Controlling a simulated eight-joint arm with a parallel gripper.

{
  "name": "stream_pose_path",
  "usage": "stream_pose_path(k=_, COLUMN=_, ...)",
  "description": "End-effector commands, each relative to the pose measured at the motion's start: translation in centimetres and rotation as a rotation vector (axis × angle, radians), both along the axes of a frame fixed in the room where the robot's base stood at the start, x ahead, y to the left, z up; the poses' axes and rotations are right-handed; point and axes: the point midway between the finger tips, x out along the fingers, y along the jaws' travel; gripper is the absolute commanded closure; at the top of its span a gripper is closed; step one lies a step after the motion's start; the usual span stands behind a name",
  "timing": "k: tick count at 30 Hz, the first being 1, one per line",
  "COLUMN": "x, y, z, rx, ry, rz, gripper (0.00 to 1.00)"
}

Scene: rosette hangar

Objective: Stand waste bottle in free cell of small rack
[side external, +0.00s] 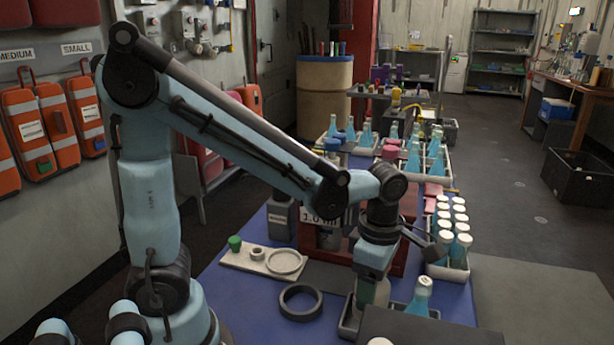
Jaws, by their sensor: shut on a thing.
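My gripper (374,270) points down at the front of the blue bench and is shut on a pale bottle with a greenish patch, probably the waste bottle (372,295). The bottle looks upright. Its lower end is at a small grey rack (347,328), inside or just above a cell; I cannot tell which. A blue bottle with a white cap (421,297) stands at the right of this rack. The rack's front is hidden by a dark panel, and the fingertips are partly hidden.
A black ring (301,301) and a pale board (262,262) with a green cap lie to the left. A rack of white-capped bottles (449,240) stands at the right. A dark red frame (312,240) stands behind my gripper. A dark panel (432,330) fills the near edge.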

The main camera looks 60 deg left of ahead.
Motion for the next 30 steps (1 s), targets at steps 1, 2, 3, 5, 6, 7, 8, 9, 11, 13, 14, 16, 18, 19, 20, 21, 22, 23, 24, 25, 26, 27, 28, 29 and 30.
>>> stream_pose_path(k=1, x=0.1, y=0.0, z=-0.7, rx=0.0, ry=0.0, rz=0.0, gripper=0.67)
stream_pose_path(k=2, x=0.1, y=0.0, z=-1.1, rx=0.0, ry=0.0, rz=0.0, gripper=0.67)
stream_pose_path(k=3, x=0.1, y=0.0, z=-1.5, rx=0.0, ry=0.0, rz=0.001, gripper=0.67)
stream_pose_path(k=5, x=0.1, y=0.0, z=-2.0, rx=0.0, ry=0.0, rz=0.001, gripper=0.67)
stream_pose_path(k=6, x=0.0, y=0.0, z=-2.2, rx=0.0, ry=0.0, rz=0.001, gripper=0.67)
stream_pose_path(k=7, x=0.0, y=0.0, z=-2.4, rx=0.0, ry=0.0, rz=0.001, gripper=0.67)
stream_pose_path(k=8, x=0.0, y=0.0, z=-2.5, rx=0.0, ry=0.0, rz=0.001, gripper=0.67)
stream_pose_path(k=9, x=0.0, y=0.0, z=-2.5, rx=0.0, ry=0.0, rz=0.001, gripper=0.67)
stream_pose_path(k=11, x=0.0, y=0.0, z=-2.5, rx=0.0, ry=0.0, rz=0.001, gripper=0.67)
stream_pose_path(k=13, x=0.0, y=0.0, z=-2.5, rx=0.0, ry=0.0, rz=0.001, gripper=0.67)
stream_pose_path(k=14, x=0.0, y=0.0, z=-2.5, rx=0.0, ry=0.0, rz=0.001, gripper=0.67)
stream_pose_path(k=16, x=0.0, y=0.0, z=-2.5, rx=0.0, ry=0.0, rz=0.001, gripper=0.67)
stream_pose_path(k=18, x=0.0, y=0.0, z=-2.7, rx=0.0, ry=0.0, rz=0.001, gripper=0.67)
stream_pose_path(k=19, x=0.0, y=0.0, z=-2.8, rx=0.0, ry=0.0, rz=0.001, gripper=0.67)
stream_pose_path(k=20, x=0.0, y=0.0, z=-2.9, rx=0.0, ry=0.0, rz=0.001, gripper=0.67)
stream_pose_path(k=21, x=0.0, y=0.0, z=-2.8, rx=0.0, ry=0.0, rz=0.001, gripper=0.28)
stream_pose_path(k=22, x=0.0, y=0.0, z=-2.8, rx=0.0, ry=0.0, rz=0.001, gripper=0.23)
stream_pose_path(k=23, x=0.0, y=0.0, z=-2.8, rx=0.0, ry=0.0, rz=0.001, gripper=0.19)
stream_pose_path(k=24, x=0.0, y=0.0, z=-2.8, rx=0.0, ry=0.0, rz=0.001, gripper=0.13)
stream_pose_path(k=25, x=0.0, y=0.0, z=-2.8, rx=0.0, ry=0.0, rz=0.001, gripper=0.09)
stream_pose_path(k=26, x=0.0, y=0.0, z=-2.8, rx=0.0, ry=0.0, rz=0.001, gripper=0.09)
stream_pose_path(k=27, x=0.0, y=0.0, z=-2.8, rx=0.0, ry=0.0, rz=0.001, gripper=0.09)
stream_pose_path(k=28, x=0.0, y=0.0, z=-2.8, rx=0.0, ry=0.0, rz=0.001, gripper=0.09)
stream_pose_path(k=29, x=0.0, y=0.0, z=-2.8, rx=0.0, ry=0.0, rz=0.001, gripper=0.09)
stream_pose_path(k=30, x=0.0, y=0.0, z=-2.8, rx=0.0, ry=0.0, rz=0.001, gripper=0.09)
